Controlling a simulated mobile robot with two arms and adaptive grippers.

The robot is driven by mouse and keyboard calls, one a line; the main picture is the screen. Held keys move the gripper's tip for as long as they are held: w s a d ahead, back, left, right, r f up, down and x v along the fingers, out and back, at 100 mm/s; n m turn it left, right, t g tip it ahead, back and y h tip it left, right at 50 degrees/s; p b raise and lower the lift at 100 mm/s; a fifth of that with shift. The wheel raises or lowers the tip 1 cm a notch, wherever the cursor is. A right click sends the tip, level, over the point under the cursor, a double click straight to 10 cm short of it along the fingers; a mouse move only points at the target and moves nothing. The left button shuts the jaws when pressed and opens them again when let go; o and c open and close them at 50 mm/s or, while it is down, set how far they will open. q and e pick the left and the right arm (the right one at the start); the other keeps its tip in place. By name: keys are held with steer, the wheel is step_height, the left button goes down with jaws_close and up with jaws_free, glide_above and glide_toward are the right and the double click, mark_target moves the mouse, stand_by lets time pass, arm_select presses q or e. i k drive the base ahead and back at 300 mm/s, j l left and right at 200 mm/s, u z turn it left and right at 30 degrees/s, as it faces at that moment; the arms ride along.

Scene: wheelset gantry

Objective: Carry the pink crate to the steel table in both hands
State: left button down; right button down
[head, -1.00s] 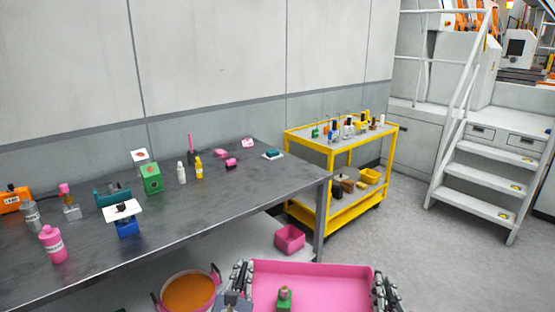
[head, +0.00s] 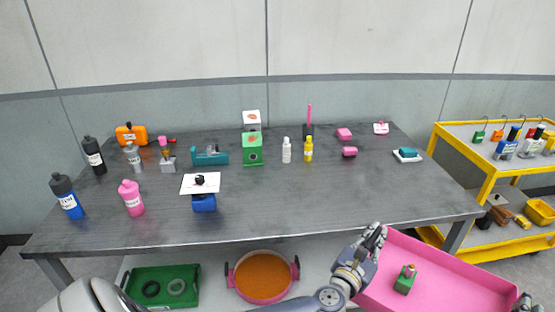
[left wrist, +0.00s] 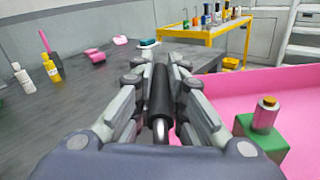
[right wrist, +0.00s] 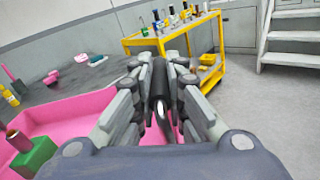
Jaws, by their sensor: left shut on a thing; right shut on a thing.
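The pink crate (head: 447,272) is at the lower right of the head view, in front of the steel table's right end. A green block-shaped object with a small top (head: 405,280) stands inside it. My left gripper (head: 374,236) is shut on the crate's left side; its fingers close around a dark bar in the left wrist view (left wrist: 160,92). My right gripper (head: 526,303) is mostly cut off at the lower right corner. In the right wrist view it is shut on a similar dark bar (right wrist: 159,85) at the crate's other side. The steel table (head: 300,205) fills the middle.
Several bottles, a green box (head: 252,150) and a blue stand (head: 204,202) are on the table. Its front right part is clear. A yellow cart (head: 437,160) stands to the right. A green crate (head: 160,287) and an orange-filled pan (head: 263,277) are under the table.

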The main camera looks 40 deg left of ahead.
mark_target(359, 194)
steer(key=i, duration=1.25)
steer(key=i+u, duration=0.15)
steer(key=u, duration=1)
